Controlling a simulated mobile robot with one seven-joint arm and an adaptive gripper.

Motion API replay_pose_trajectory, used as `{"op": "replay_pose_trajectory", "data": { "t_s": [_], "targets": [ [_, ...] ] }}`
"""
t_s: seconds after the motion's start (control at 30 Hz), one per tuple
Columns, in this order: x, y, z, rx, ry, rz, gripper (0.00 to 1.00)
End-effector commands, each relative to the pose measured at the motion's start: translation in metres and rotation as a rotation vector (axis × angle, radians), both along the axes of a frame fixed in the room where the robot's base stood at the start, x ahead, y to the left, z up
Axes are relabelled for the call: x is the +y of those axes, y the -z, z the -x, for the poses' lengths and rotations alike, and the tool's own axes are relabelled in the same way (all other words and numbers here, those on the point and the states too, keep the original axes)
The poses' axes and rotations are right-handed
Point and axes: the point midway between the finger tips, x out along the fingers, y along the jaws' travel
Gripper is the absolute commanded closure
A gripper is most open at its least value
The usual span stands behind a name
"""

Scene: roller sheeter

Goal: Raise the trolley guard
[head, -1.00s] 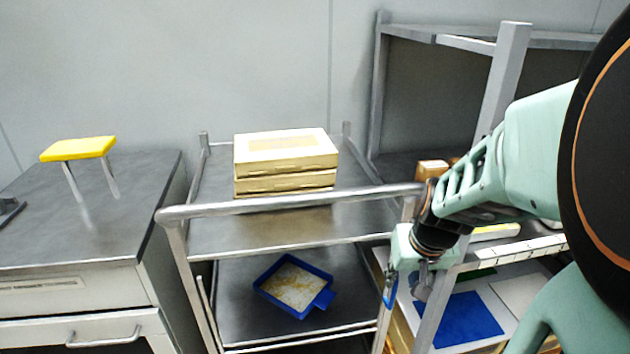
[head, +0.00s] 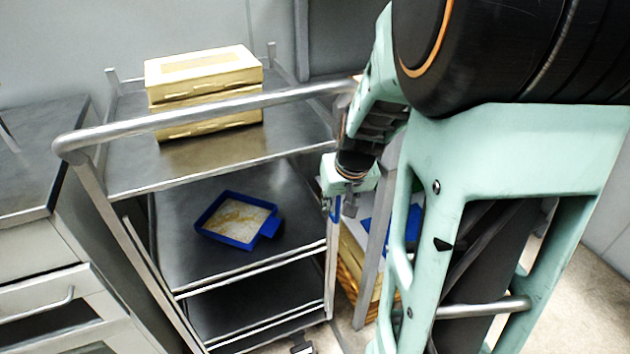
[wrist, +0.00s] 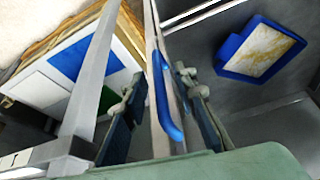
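The steel trolley (head: 200,98) stands in front of me in the head view, with a round top rail and several shelves. A blue handle (wrist: 166,98) sits on an upright bar at the trolley's right front; a bit of blue (head: 335,209) shows there in the head view. I cannot tell clearly which bars form the guard. My gripper (wrist: 160,82) is open, with one finger on each side of the blue handle in the wrist view and gaps still visible. In the head view my gripper (head: 343,198) is partly hidden by its own wrist.
Stacked cream boxes (head: 205,62) sit on the top shelf. A blue tray (head: 240,244) lies on the shelf below. A drawer cabinet (head: 40,265) stands left; a rack post (wrist: 95,75) and stacked sheets (wrist: 78,57) are close on the right side.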

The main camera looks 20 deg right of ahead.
Motion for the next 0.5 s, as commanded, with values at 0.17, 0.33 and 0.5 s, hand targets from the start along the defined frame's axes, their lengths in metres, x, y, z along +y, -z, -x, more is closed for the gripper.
{"op": "replay_pose_trajectory", "data": {
  "t_s": [0.17,0.33,0.5],
  "targets": [
    [0.0000,-0.0003,0.0001,0.000,0.000,0.000,0.82],
    [0.0000,-0.0002,0.0002,0.000,0.000,0.000,1.00],
    [0.0000,-0.0002,0.0002,0.000,0.000,0.000,1.00]
  ]
}}
